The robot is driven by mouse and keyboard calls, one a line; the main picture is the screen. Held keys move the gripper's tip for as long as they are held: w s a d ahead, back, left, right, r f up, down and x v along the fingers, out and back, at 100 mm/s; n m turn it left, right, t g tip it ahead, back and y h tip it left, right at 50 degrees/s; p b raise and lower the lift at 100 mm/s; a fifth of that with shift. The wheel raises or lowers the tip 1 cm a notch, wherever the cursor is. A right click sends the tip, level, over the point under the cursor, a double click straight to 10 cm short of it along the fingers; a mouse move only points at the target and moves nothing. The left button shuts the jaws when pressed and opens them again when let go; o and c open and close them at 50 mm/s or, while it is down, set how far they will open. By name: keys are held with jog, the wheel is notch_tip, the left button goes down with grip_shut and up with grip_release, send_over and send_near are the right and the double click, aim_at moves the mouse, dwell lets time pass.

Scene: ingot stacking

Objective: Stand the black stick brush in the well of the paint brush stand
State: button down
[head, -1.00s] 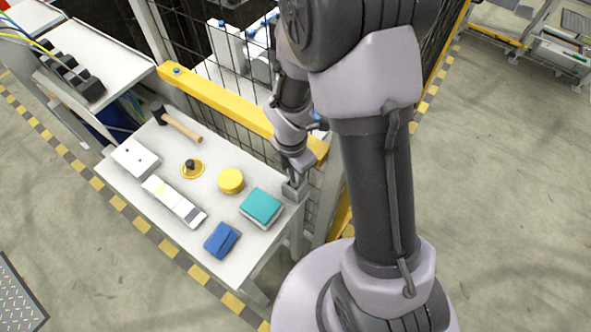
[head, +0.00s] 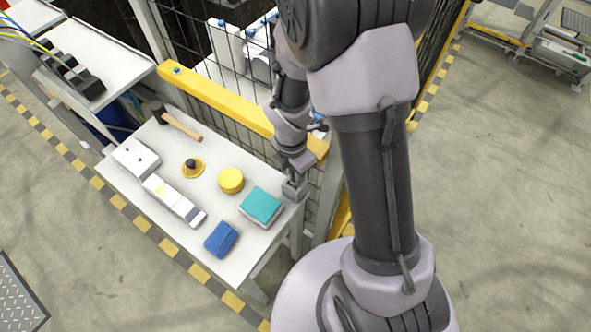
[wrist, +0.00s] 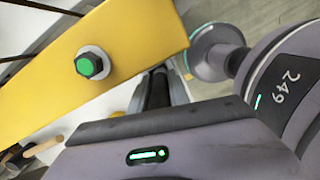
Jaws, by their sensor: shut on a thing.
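My gripper (head: 291,172) is at the back right corner of the white table, pointing down, directly over a small grey open box that looks like the paint brush stand (head: 296,192). In the wrist view a dark upright stick, apparently the black stick brush (wrist: 157,88), shows just past the gripper body, with a grey surface beside it. My gripper is shut on this brush. The brush's lower end is hidden, so I cannot tell how far it is inside the stand's well. In the head view the brush is too small and covered to make out.
The yellow rail (head: 215,100) and mesh fence run close behind my gripper. On the white table (head: 165,220) lie a teal-topped block (head: 262,205), a yellow round tin (head: 231,180), a blue block (head: 221,239), a hammer (head: 181,126) and several other items.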

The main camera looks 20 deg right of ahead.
jog(key=shift+f, duration=0.9)
dwell(0.8)
jog(key=shift+r, duration=0.1)
dwell(0.7)
jog(key=c, duration=1.4)
grip_release()
jog(key=shift+c, duration=0.2)
notch_tip(320, 180, up, 2)
jog(key=shift+r+p, duration=0.1)
jog(key=shift+p, duration=1.1)
jog(key=o, duration=0.6)
